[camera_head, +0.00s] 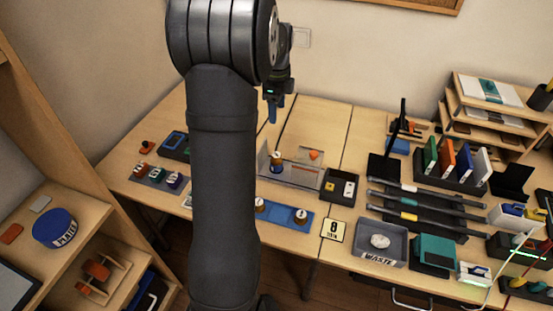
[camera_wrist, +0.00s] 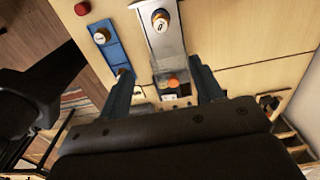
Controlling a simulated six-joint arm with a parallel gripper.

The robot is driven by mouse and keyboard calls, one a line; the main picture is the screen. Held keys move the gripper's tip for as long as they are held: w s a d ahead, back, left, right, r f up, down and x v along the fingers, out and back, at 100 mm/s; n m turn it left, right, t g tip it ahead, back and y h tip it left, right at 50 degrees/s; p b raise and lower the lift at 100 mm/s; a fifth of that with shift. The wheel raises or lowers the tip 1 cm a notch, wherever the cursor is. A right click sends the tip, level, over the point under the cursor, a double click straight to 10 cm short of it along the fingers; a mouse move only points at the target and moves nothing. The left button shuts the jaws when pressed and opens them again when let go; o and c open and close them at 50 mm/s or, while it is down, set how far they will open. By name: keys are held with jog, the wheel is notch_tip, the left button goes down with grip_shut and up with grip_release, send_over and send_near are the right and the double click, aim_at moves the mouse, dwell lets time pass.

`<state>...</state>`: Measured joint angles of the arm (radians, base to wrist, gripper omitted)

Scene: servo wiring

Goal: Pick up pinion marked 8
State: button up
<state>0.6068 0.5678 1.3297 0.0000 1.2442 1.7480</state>
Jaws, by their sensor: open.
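My gripper (camera_head: 272,112) is open and empty, its blue fingers hanging above the back of the table. In the wrist view its fingers (camera_wrist: 161,78) are spread apart above the metal-coloured fixture (camera_wrist: 150,48). A brown pinion with a pale top (camera_head: 277,162) stands on that fixture; it also shows in the wrist view (camera_wrist: 160,20), its mark too small to read surely. Two similar pinions (camera_head: 260,205) (camera_head: 301,215) stand on a blue tray (camera_head: 281,213); their marks are unreadable here. A card with an 8 (camera_head: 333,230) is at the table's front edge.
An orange knob (camera_head: 314,154) is at the fixture's back. A dark box (camera_head: 340,186) stands to its right, with black racks (camera_head: 412,212) beyond. A grey waste bin (camera_head: 380,257) is at the front. My arm hides part of the table's left.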

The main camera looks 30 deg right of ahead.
jog(key=n, duration=1)
send_near(276, 155)
notch_tip(276, 155, down, 9)
jog(key=shift+d+r, duration=0.1)
jog(key=c, duration=1.1)
jog(key=shift+r, duration=0.1)
